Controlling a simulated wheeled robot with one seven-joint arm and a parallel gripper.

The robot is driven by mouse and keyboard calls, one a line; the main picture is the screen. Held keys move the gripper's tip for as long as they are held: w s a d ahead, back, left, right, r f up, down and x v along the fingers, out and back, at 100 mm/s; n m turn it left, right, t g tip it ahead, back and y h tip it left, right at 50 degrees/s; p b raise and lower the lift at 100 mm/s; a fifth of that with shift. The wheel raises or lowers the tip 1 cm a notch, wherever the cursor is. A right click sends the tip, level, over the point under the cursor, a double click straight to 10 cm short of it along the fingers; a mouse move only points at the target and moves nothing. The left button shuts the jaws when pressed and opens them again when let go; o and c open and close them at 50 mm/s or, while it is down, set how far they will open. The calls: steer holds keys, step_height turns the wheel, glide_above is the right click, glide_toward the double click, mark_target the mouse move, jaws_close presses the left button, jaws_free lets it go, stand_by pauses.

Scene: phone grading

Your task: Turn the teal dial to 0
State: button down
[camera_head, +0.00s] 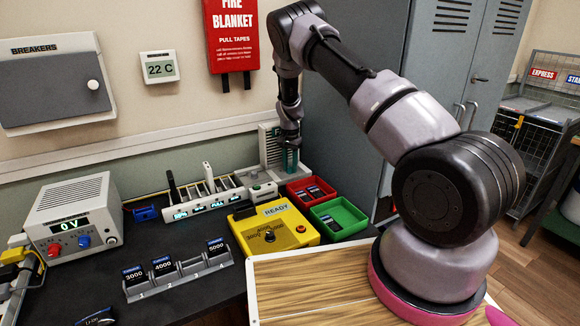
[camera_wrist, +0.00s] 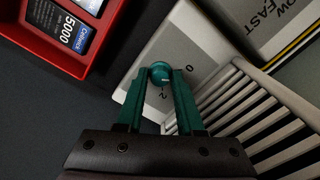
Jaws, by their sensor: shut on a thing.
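The teal dial (camera_wrist: 160,73) sits on a pale grey panel (camera_wrist: 150,52) in the wrist view. The panel has a printed 0 to the right of the dial and a 2 below it. A small light mark shows on the dial's lower edge, toward the 2; exactly where it points is hard to tell. My gripper (camera_wrist: 161,76) has its teal fingers on both sides of the dial and is shut on it. In the head view my gripper (camera_head: 290,160) reaches down in front of a pale slatted unit (camera_head: 268,145), and the dial is not discernible there.
A red tray with phones (camera_head: 312,190) lies close to my gripper; it also shows in the wrist view (camera_wrist: 60,65). A green tray (camera_head: 340,217) and a yellow READY box (camera_head: 275,232) stand nearer. White slats (camera_wrist: 250,105) stand right beside my fingers.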

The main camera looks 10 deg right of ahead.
mark_target(290, 168)
steer(key=shift+n, duration=1.2)
steer(key=c, duration=0.5)
jaws_free()
steer(key=shift+c, duration=0.2)
steer(key=shift+r, duration=0.1)
step_height(290, 168, up, 11)
